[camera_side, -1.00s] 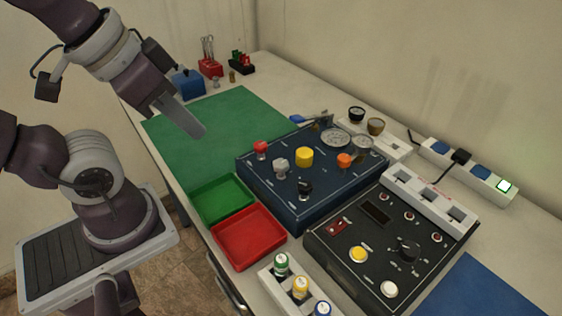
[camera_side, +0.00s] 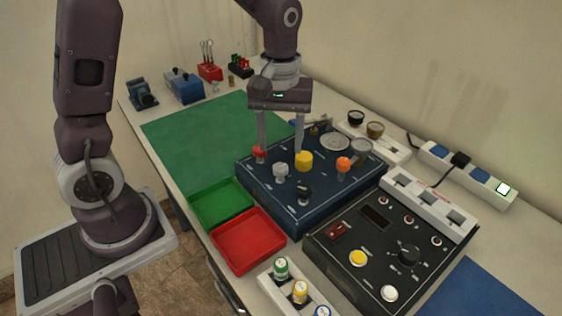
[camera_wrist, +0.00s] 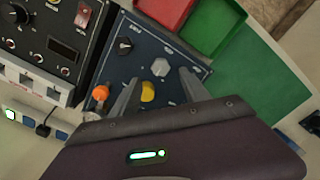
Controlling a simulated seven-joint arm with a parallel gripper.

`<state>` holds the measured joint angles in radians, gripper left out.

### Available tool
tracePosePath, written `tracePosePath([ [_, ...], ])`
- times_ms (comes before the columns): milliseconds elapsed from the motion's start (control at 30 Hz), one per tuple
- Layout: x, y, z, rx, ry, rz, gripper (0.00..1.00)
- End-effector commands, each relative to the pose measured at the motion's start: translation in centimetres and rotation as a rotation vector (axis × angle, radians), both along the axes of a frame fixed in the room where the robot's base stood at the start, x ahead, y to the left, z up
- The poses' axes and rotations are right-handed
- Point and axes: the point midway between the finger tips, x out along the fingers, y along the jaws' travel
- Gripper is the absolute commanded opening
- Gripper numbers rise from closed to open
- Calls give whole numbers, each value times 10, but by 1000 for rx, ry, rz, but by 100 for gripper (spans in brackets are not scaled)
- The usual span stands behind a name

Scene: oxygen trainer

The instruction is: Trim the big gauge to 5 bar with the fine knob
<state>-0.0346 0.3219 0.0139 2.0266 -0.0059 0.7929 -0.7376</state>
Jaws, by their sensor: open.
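The blue panel (camera_side: 318,205) carries the big pale gauge (camera_side: 335,141) at its back; its reading is too small to make out. A second, smaller round dial (camera_side: 361,148) stands beside it. On the panel are a yellow knob (camera_side: 304,161), grey knob (camera_side: 280,171), black knob (camera_side: 304,191), red knob (camera_side: 259,153) and orange knob (camera_side: 343,164). I cannot tell which is the fine knob. My gripper (camera_side: 279,153) points down over the panel, open and empty, one finger by the red knob, the other by the yellow. In the wrist view the grey knob (camera_wrist: 160,67) shows between the fingers.
A black control box (camera_side: 388,250) is right of the panel. Green (camera_side: 222,218) and red (camera_side: 270,262) trays sit to its left and front. A bottle rack (camera_side: 273,283) is in front. The green mat (camera_side: 190,135) is clear. A power strip (camera_side: 468,172) lies at right.

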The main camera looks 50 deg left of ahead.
Motion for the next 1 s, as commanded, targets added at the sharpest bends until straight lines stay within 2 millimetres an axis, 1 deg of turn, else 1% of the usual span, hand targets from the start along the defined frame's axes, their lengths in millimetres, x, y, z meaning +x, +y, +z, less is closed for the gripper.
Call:
tracePosePath([
  [200,-2,0,-42,-1,6,-1,53],
  [300,-2,0,-56,0,4,-3,53],
  [433,-1,0,-65,0,1,-4,53],
  [633,-1,0,-65,0,0,-4,53],
  [667,-1,0,-65,0,0,-4,50],
  [700,-1,0,-65,0,0,-4,42],
  [767,-1,0,-65,0,0,-4,30],
  [900,-1,0,-65,0,0,-4,2],
  [933,-1,0,-65,0,0,-4,0],
  [1000,-1,0,-65,0,0,-4,0],
])
